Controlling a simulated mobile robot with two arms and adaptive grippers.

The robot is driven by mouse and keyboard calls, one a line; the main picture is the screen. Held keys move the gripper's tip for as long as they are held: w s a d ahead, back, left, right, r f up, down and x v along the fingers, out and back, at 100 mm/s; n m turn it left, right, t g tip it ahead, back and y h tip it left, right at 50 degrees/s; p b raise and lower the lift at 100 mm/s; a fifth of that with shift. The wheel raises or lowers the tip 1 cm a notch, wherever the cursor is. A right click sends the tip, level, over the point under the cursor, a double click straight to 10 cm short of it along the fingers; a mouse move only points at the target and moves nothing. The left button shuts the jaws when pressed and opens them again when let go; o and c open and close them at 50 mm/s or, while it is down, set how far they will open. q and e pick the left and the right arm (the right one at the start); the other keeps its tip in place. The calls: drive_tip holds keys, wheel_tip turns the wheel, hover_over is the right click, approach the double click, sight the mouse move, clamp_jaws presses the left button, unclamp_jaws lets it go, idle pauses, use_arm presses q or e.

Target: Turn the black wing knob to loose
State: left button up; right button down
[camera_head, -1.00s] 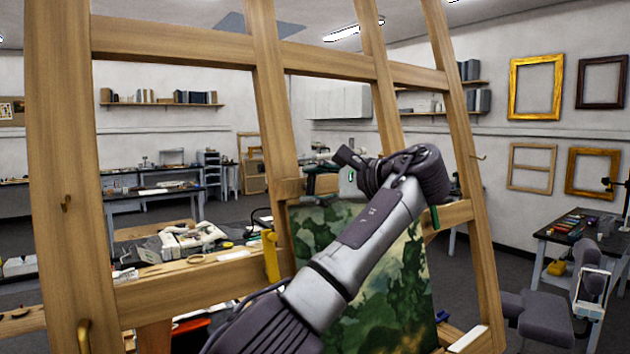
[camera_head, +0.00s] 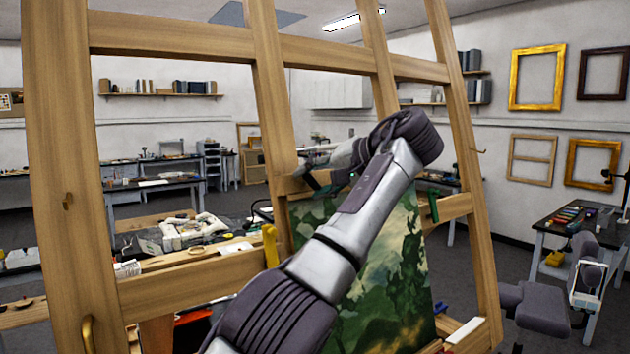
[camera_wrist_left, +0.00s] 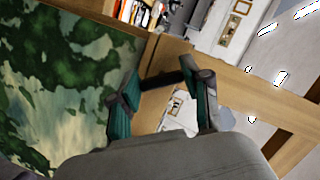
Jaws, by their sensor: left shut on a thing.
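My left gripper (camera_head: 326,181) reaches from the right to the wooden easel's middle post, at the top edge of a green painted canvas (camera_head: 395,275). In the left wrist view my left gripper (camera_wrist_left: 165,88) has its two teal-padded fingers on either side of the black wing knob (camera_wrist_left: 165,78). The knob shows as a short dark bar against the easel wood, and the fingers are shut on it. In the head view the gripper and forearm mostly hide the knob, and I cannot read its exact angle there. My right gripper is not seen.
The easel's posts and crossbars (camera_head: 330,58) surround my left arm closely. A yellow clamp-like part (camera_head: 270,246) stands left of the canvas. A cluttered workbench (camera_head: 155,187) lies behind. At right are a side table (camera_head: 560,238) and hanging frames (camera_head: 537,77).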

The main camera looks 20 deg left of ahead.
use_arm(q)
drive_tip(key=n, duration=0.2)
drive_tip(key=n+h, duration=0.1)
drive_tip(key=n, duration=0.1)
drive_tip(key=shift+f+n+t+h, duration=0.15)
drive_tip(key=shift+n+t+h, duration=0.15)
drive_tip(key=shift+t, duration=0.1)
drive_tip(key=n+t+h+b, duration=0.1)
drive_tip(key=n, duration=0.3)
drive_tip(key=shift+b, duration=0.3)
drive_tip(key=o, duration=1.2)
drive_tip(key=shift+c, duration=0.2)
